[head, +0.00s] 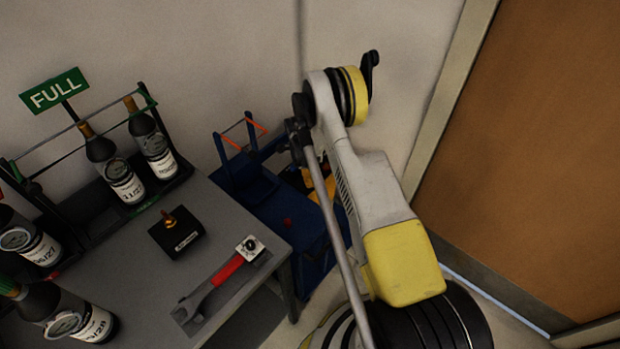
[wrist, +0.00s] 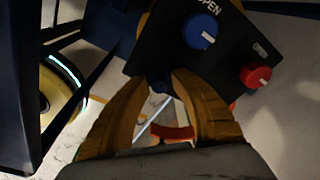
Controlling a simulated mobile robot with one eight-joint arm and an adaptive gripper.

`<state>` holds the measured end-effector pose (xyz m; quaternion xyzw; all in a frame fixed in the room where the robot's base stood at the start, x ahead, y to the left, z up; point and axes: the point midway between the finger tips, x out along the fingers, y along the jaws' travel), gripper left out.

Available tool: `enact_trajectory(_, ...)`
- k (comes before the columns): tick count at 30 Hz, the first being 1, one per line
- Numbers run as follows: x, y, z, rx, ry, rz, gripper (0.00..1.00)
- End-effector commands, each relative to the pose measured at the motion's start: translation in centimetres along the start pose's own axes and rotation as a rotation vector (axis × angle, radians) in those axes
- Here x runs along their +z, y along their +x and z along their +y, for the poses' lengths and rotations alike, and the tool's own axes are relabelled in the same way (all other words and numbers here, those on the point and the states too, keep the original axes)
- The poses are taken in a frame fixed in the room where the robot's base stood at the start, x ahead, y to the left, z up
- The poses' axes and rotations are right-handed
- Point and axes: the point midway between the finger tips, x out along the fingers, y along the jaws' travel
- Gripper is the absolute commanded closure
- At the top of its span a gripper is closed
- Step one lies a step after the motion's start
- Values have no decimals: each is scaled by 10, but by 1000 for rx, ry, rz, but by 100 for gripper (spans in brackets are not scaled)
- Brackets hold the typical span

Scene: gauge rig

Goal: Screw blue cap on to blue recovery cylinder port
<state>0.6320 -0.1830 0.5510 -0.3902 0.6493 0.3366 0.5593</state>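In the wrist view the two yellow-orange fingers of my gripper (wrist: 174,82) lean toward each other, their tips close together at the lower edge of a black panel (wrist: 168,55). Whether the tips touch or pinch anything I cannot tell. A blue round knob (wrist: 202,32) with a white mark is on the panel, near the lettering "OPEN"; a red knob (wrist: 256,76) is to its right. I cannot make out a separate blue cap or the blue cylinder port in either view.
A dark blue frame (head: 300,235) stands between the grey table (head: 235,222) and my arm. On the table are a black block with a brass fitting (head: 177,236), a red-handled wrench (head: 222,273) and several dark bottles (head: 116,172) by a green FULL sign (head: 55,92). A brown door (head: 535,165) is at right.

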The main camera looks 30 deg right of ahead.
Motion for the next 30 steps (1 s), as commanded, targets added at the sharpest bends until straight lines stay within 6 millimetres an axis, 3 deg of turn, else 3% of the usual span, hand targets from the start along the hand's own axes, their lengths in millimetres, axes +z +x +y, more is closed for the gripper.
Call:
enact_trajectory(1,0,0,0,0,0,0,66)
enact_trajectory(3,0,0,0,0,-1,0,45)
enact_trajectory(14,1,-4,0,0,-2,-1,44)
enact_trajectory(17,1,-15,0,0,-2,-1,44)
enact_trajectory(30,0,-105,0,0,-2,-1,44)
